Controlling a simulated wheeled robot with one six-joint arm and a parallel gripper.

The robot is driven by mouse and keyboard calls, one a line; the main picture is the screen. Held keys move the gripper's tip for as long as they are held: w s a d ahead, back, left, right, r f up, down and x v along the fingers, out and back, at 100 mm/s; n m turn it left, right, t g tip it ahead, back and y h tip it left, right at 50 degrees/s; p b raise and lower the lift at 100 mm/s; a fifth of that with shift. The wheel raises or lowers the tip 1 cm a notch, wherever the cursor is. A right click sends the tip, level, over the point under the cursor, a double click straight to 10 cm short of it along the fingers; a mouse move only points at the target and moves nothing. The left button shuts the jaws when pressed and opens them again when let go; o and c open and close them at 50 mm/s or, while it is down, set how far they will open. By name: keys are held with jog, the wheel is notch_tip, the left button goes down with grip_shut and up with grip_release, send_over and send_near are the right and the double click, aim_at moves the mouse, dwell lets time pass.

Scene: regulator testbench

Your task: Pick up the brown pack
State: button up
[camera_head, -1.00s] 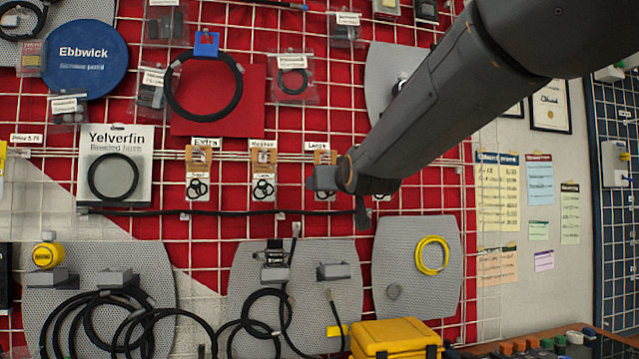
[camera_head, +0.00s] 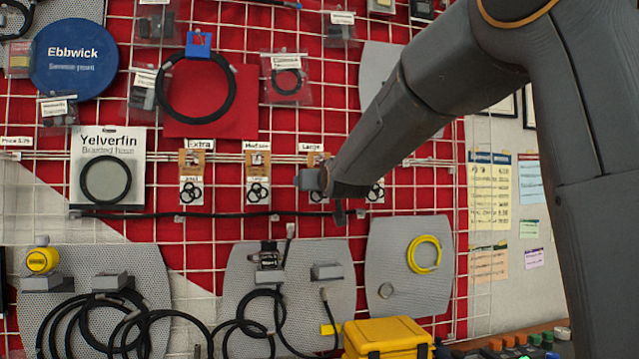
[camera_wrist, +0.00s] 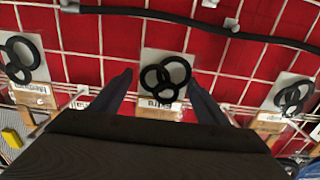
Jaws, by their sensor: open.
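Several small packs with brown header cards and black rings on white backing hang in a row on the red wall grid. In the head view, one is under the "Extra" label (camera_head: 191,178), one is to its right (camera_head: 257,178), and one (camera_head: 318,160) is partly hidden by my gripper (camera_head: 308,181). In the wrist view, one brown-topped pack (camera_wrist: 156,112) lies centrally between my gripper's two dark fingers (camera_wrist: 160,78), its header toward the picture's bottom. The fingers are apart, one on each side of it. I cannot tell the depth gap. My gripper is empty.
Neighbouring packs hang at left (camera_wrist: 30,92) and right (camera_wrist: 270,118) in the wrist view. A black rod (camera_head: 225,213) runs below the row. A "Yelverfin" hose pack (camera_head: 107,140) hangs left; a yellow case (camera_head: 388,335) stands below.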

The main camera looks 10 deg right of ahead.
jog(key=shift+c, duration=0.2)
jog(key=c, duration=1.1)
jog(key=shift+r, duration=0.1)
jog(key=s+p, duration=0.2)
jog(key=s, duration=0.4)
jog(key=s+r+p, duration=0.1)
jog(key=s+p, duration=0.1)
jog(key=s, duration=0.4)
jog(key=s+p, duration=0.2)
jog(key=s, duration=0.4)
jog(key=shift+r, duration=0.15)
